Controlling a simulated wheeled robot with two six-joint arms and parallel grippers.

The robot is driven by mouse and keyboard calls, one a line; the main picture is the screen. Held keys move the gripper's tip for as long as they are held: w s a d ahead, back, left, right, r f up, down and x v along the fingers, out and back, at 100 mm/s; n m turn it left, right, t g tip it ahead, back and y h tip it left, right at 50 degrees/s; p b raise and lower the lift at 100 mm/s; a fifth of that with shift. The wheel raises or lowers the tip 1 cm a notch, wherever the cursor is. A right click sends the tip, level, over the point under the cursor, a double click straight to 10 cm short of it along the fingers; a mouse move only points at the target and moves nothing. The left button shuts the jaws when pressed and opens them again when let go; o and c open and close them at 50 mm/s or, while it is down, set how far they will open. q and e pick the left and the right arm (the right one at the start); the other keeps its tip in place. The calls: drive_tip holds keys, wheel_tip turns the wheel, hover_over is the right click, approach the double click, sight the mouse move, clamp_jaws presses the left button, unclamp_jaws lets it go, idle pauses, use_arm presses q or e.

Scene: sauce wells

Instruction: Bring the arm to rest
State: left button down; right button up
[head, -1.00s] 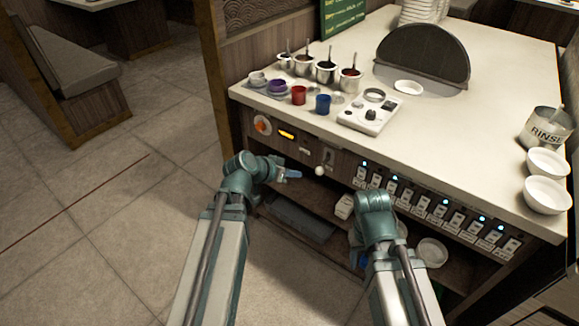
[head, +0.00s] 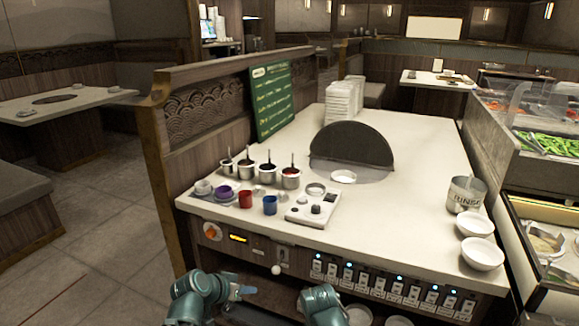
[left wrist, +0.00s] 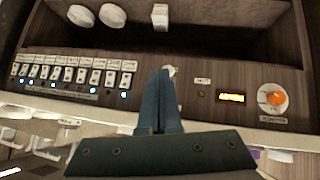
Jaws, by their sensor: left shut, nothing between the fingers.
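My left gripper (head: 246,291) is in front of the counter's front panel, below the counter top, with its fingers pointing right. In the left wrist view its two fingers (left wrist: 160,95) lie side by side, closed and empty, against the backdrop of the panel. My right arm (head: 322,303) shows at the bottom of the head view, to the right of the left one. Its gripper cannot be made out.
The white counter (head: 400,230) holds several sauce pots (head: 267,173), a red cup (head: 245,199), a blue cup (head: 270,205), a control box (head: 313,207), a rinse pot (head: 465,195) and white bowls (head: 482,254). Below are a switch row (head: 380,286) and an orange knob (head: 211,232). Floor at left is clear.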

use_arm(q)
drive_tip(key=s+d+r+g+y+p, duration=0.3)
drive_tip(key=s+r+p, duration=0.3)
drive_tip(key=p, duration=0.3)
drive_tip(key=s+d+r+g+y+p, duration=0.3)
drive_tip(key=s+d+r+g+p, duration=0.2)
drive_tip(key=s+r+p, duration=0.2)
drive_tip(key=s+p, duration=0.2)
drive_tip(key=shift+s+d+r+y, duration=0.3)
